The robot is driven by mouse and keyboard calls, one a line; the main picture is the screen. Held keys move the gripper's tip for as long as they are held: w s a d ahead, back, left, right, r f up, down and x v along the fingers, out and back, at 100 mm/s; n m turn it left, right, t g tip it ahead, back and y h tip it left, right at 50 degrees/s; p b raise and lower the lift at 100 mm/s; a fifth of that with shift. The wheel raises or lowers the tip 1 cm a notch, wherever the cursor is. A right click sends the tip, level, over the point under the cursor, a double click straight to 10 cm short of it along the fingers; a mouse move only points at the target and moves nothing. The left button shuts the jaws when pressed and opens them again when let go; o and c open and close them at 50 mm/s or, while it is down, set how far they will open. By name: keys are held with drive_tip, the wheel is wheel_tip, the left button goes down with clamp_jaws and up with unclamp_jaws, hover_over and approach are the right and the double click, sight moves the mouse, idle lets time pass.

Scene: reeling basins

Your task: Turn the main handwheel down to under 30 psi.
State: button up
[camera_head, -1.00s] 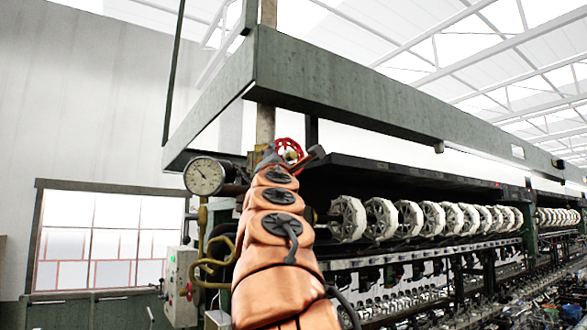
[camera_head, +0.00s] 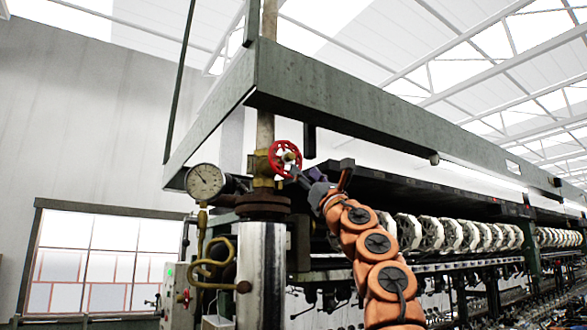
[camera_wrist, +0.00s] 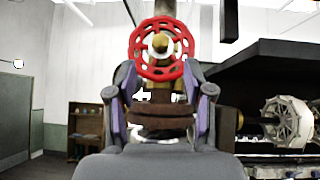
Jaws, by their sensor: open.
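The red main handwheel (camera_head: 285,159) sits on a brass valve on the vertical pipe, above a rusty flange. My gripper (camera_head: 322,180) is just right of and slightly below it in the head view, its fingers apart and holding nothing. In the wrist view the handwheel (camera_wrist: 161,48) faces me, centred above and beyond the open fingers of my gripper (camera_wrist: 160,105); I see no clear contact. The round pressure gauge (camera_head: 205,180) is left of the valve. Its dark needle points to the upper left; its numbers are too small to read.
A green overhead beam (camera_head: 340,95) runs above the valve. White reels (camera_head: 435,232) line the machine to the right; one reel (camera_wrist: 290,122) is close in the wrist view. A curved brass pipe (camera_head: 205,268) and a grey control box (camera_head: 178,295) are at lower left.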

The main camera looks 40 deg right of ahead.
sight(292, 158)
drive_tip(key=shift+n, duration=0.4)
drive_tip(key=p+x, duration=0.7)
drive_tip(key=p, duration=0.1)
drive_tip(key=shift+w+d+r+p, duration=0.1)
drive_tip(key=shift+p, duration=0.25)
clamp_jaws()
